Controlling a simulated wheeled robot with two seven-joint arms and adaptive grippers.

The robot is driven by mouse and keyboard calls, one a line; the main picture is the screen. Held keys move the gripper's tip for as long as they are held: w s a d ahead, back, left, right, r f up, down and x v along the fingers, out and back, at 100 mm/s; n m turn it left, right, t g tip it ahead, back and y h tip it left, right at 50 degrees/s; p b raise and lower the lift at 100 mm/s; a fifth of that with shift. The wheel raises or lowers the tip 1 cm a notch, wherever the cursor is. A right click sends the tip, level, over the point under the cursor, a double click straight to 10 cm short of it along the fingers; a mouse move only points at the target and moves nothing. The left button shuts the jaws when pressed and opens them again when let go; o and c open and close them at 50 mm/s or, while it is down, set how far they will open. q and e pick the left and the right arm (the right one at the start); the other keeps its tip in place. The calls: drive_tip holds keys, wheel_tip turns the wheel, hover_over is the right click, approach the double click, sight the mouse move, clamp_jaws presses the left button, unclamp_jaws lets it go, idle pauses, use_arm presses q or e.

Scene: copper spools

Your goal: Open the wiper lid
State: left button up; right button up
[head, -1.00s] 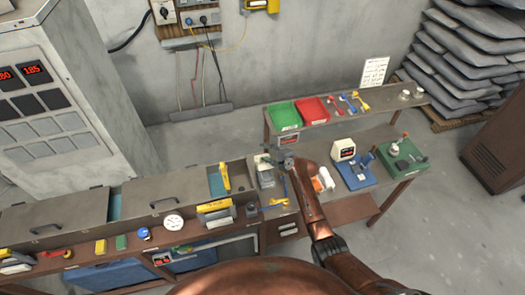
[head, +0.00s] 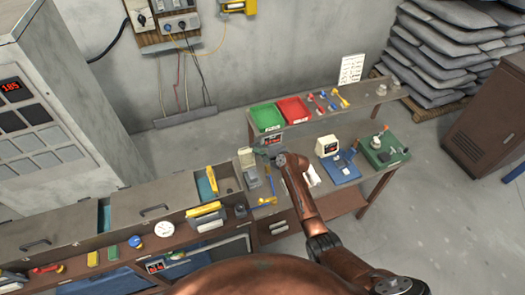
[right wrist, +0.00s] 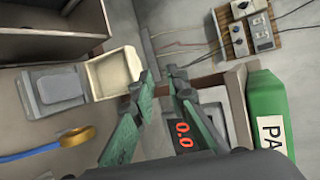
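The wiper box is a grey box (head: 252,178) on the bench, left of my right gripper; in the right wrist view it is at the left (right wrist: 60,87). Its lid (head: 246,157) stands raised at the back of the box, its pale cream inside showing. The lid also shows in the right wrist view (right wrist: 113,73), just left of my fingers. My right gripper (right wrist: 161,74) has green fingers with a gap between them and nothing held. Whether a finger touches the lid's edge I cannot tell. In the head view the gripper (head: 264,153) is small. My left gripper is not in view.
A display reading 0.0 (right wrist: 185,134) lies beyond my fingers. A green bin (head: 266,117) and a red bin (head: 293,109) stand on the back shelf. A blue device (head: 340,168) is farther right.

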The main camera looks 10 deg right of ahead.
drive_tip(key=v, duration=1.1)
drive_tip(key=shift+r, duration=0.2)
drive_tip(key=shift+c, duration=0.2)
